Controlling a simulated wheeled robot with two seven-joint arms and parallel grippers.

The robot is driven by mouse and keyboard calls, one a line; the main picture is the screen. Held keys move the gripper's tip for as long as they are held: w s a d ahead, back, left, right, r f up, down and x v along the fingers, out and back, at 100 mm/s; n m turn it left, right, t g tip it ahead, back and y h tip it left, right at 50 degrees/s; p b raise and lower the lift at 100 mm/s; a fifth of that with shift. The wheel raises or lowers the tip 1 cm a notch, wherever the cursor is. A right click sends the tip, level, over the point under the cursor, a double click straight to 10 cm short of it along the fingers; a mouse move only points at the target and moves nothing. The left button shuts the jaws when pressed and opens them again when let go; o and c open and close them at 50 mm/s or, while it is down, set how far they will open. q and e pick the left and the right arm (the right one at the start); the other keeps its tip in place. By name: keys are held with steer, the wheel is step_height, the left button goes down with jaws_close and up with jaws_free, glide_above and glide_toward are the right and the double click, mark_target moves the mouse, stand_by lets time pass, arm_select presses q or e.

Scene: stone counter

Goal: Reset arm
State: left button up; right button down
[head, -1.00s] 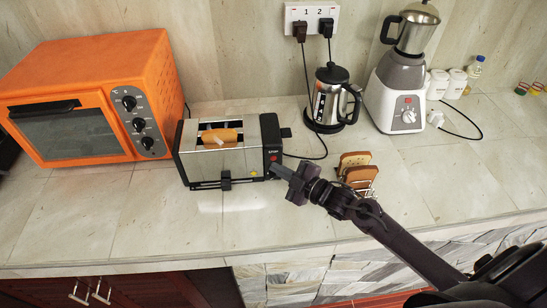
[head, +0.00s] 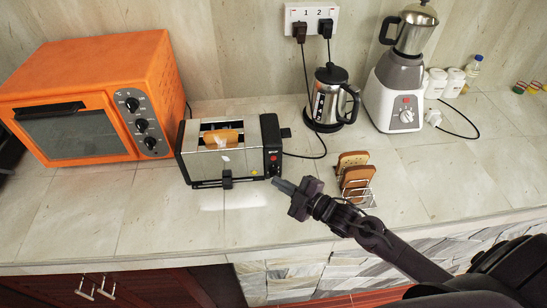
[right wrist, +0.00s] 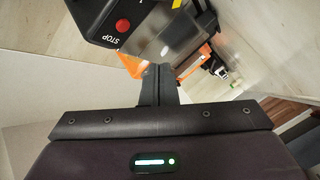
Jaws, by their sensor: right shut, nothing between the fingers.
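My right gripper (head: 284,186) is shut and empty, just above the counter and in front of the toaster's right end. In the right wrist view its closed fingers (right wrist: 158,85) point toward the toaster side with a red STOP button (right wrist: 122,25). The silver and black toaster (head: 205,165) stands on the stone counter with a bread slice (head: 222,136) showing in its slot. The fingertips look apart from the toaster in the head view. My left gripper is not in view.
A rack (head: 358,197) with bread slices stands right of my right gripper. An orange oven (head: 85,75) is at the left. A kettle (head: 328,100) and a blender (head: 397,90) stand at the back. The counter front left (head: 150,225) is clear.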

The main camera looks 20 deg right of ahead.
stand_by(0.6)
steer(key=s+r+m+g+h, duration=0.2)
steer(key=s+m+g+h, duration=0.2)
steer(key=s+m+g, duration=0.4)
steer(key=s+r+m+g+h, duration=0.25)
steer(key=s+m+h, duration=0.3)
steer(key=s, duration=0.45)
step_height(320, 180, down, 33)
steer(key=s+g+b, duration=0.2)
steer(key=b, duration=0.2)
steer(key=s+d+f+g+b, duration=0.1)
steer(key=s+d+f+b, duration=0.1)
steer(key=s+f, duration=1.8)
step_height(320, 180, down, 2)
steer(key=shift+d+f+y+b, duration=0.1)
steer(key=shift+d+y+b, duration=0.25)
steer(key=shift+d, duration=0.25)
